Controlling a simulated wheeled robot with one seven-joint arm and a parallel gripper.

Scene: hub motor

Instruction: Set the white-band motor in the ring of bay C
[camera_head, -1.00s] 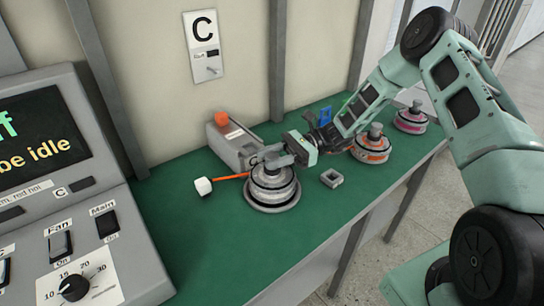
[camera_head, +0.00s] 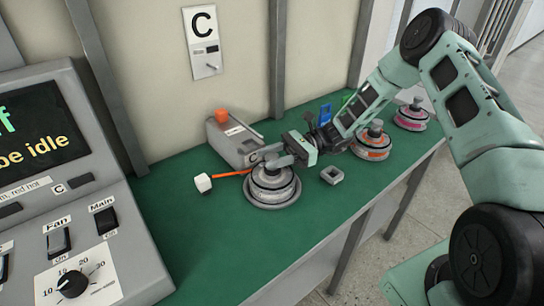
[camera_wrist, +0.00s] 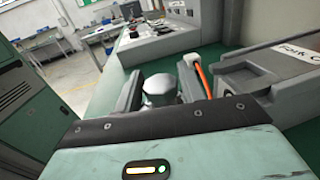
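The white-band motor (camera_head: 272,185) stands upright at bay C, on a round grey ring-like base (camera_head: 272,204). In the head view it looks level; how deep it sits in the ring cannot be made out. My gripper (camera_head: 270,160) is at the motor's top, reaching in from the right. In the wrist view the silver knob (camera_wrist: 160,88) of the motor lies between my two fingers, one on each side. The gaps are too small to tell whether the fingers press on it.
A grey box with an orange button (camera_head: 222,116) stands behind the motor. A white-headed mallet (camera_head: 203,183) with an orange handle lies left of it. A small grey square block (camera_head: 332,175), an orange-band motor (camera_head: 372,143) and a pink-band motor (camera_head: 411,116) are to the right. The front-left green bench is clear.

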